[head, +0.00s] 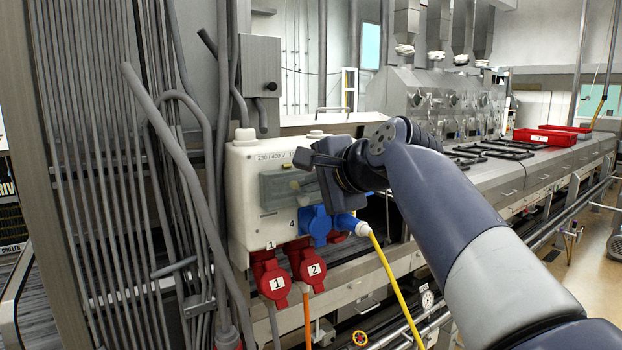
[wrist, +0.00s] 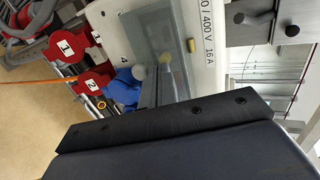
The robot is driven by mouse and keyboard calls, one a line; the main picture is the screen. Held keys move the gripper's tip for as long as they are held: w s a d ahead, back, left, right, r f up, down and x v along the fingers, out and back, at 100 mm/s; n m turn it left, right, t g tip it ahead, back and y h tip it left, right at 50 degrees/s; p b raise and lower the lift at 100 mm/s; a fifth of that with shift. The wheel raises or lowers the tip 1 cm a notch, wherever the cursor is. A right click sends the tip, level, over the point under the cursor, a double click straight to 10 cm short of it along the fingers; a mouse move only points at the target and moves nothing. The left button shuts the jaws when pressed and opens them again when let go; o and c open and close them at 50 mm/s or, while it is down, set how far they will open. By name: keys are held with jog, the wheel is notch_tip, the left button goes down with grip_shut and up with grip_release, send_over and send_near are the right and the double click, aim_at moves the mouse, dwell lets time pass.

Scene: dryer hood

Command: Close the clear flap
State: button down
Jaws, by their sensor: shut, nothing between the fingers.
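The clear flap (head: 284,190) is a grey, see-through cover on the front of the white socket box (head: 243,200). Its panel seems to stand out a little from the box; I cannot tell how far. In the wrist view the flap (wrist: 148,30) fills the upper middle, with a pale yellow spot showing through it. My gripper (head: 308,160) is shut and empty, at the upper right of the flap and partly in front of it. Contact between them cannot be told. In the wrist view the dark gripper body covers the lower middle.
Red sockets (head: 271,280) and a blue socket (head: 315,225) with a blue plug and yellow cable (head: 385,265) sit below the flap. Grey conduits (head: 180,150) rise at the left. A grey box (head: 260,65) is above. A long metal machine (head: 520,165) runs back right.

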jog(key=shift+f+b, duration=0.15)
jog(key=shift+b, duration=0.2)
jog(key=b, duration=0.1)
jog(key=t+y+b, duration=0.1)
jog(key=b, duration=0.1)
jog(key=shift+w+a+f+b, duration=0.2)
jog(key=shift+w+f+b, duration=0.1)
jog(key=shift+f, duration=0.05)
jog(key=shift+r, duration=0.15)
